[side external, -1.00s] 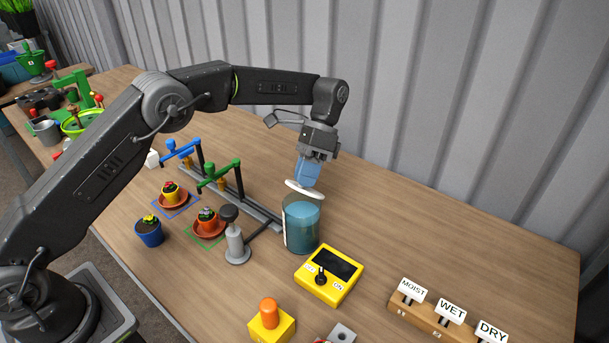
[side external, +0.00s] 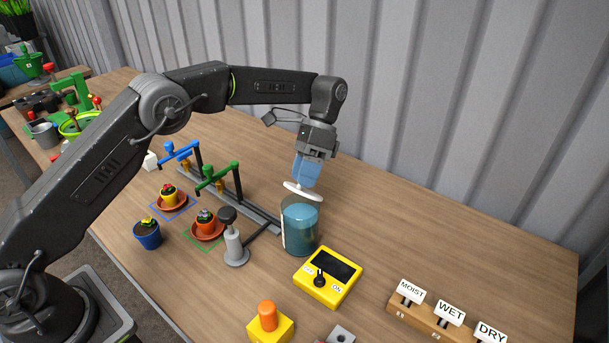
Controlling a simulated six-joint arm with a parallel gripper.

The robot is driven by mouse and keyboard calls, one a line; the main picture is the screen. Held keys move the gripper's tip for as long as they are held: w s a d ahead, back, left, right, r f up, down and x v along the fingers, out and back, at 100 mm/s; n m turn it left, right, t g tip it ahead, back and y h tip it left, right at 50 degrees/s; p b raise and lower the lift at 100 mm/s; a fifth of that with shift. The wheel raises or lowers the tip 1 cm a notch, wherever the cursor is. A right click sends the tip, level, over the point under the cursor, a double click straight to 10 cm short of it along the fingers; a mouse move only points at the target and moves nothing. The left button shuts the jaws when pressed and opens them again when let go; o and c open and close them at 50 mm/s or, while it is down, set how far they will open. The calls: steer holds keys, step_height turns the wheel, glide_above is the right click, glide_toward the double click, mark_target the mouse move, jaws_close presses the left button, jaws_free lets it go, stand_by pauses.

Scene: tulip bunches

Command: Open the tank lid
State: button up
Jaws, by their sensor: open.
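The tank (side external: 299,232) is a clear cylinder holding teal liquid, with a white strip down its left side, standing upright near the middle of the table. Its white round lid (side external: 303,191) is tilted above the tank's top, its left edge higher in the picture than its right. I cannot tell whether it touches the rim. My gripper (side external: 305,176), with translucent blue fingers, points down just above the lid. It is open. The fingertips overlap the lid's far edge in the picture, and contact cannot be made out.
A grey pump-like post (side external: 235,243) stands left of the tank. Green (side external: 218,175) and blue (side external: 180,151) taps rise behind it, near small potted plants. A yellow switch box (side external: 328,276) sits in front right. Bare table lies right of the tank, before the corrugated wall.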

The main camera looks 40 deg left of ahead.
step_height(320, 180, up, 3)
steer(key=shift+r, duration=0.15)
steer(key=s+a+r, duration=0.3)
steer(key=a+r, duration=0.3)
steer(key=a, duration=0.5)
steer(key=shift+a+r, duration=0.15)
steer(key=shift+r, duration=0.2)
steer(key=w+d+r+n+t+h, duration=0.1)
steer(key=w+d+r+n+t, duration=0.2)
steer(key=d+n+t, duration=0.5)
steer(key=shift+m+g, duration=0.6)
steer(key=shift+m, duration=0.2)
steer(key=d+f, duration=0.1)
steer(key=f, duration=0.3)
steer(key=d+f, duration=0.1)
steer(key=f, duration=0.3)
steer(key=d+f, duration=0.1)
steer(key=f, duration=0.4)
steer(key=shift+s, duration=0.1)
steer(key=shift+c, duration=0.4)
jaws_close()
